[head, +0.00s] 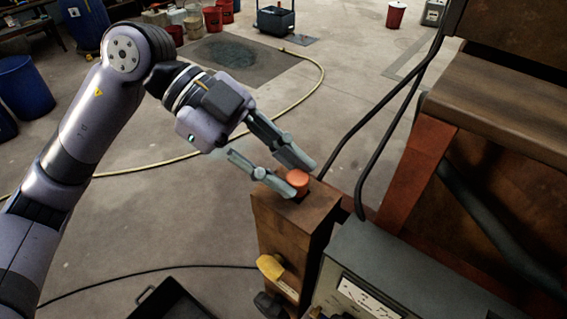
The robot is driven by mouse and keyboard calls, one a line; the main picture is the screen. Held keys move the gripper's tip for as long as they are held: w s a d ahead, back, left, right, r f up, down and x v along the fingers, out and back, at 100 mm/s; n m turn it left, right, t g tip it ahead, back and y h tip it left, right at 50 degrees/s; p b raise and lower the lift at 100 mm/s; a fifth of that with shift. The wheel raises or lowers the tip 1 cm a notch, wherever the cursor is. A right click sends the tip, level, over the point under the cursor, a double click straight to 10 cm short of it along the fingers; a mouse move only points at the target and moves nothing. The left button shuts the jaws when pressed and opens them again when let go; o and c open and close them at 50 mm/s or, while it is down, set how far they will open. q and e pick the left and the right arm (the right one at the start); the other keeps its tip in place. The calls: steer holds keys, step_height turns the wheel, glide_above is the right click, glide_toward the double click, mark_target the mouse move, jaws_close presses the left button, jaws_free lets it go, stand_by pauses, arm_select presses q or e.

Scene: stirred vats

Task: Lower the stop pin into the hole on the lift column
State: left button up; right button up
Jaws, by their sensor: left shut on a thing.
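The stop pin shows as a round orange-red knob (297,180) above the top of the brown lift column (285,238). My left gripper (301,179) comes in from the upper left and is shut on the knob, with one finger on each side. The pin's shank is hidden below the knob. The hole in the column top is hidden too, so I cannot tell how far the pin is in it. My right gripper is not in view.
A yellow handle (270,266) sticks out of the column's side. A grey meter box (405,275) stands close to its right. Dark cables and a rusty frame (415,170) rise behind. A yellow hose (320,85) crosses the floor, which is open at left.

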arm_select(q)
steer(key=shift+f, duration=0.3)
steer(key=o, duration=1)
steer(key=v, duration=1.2)
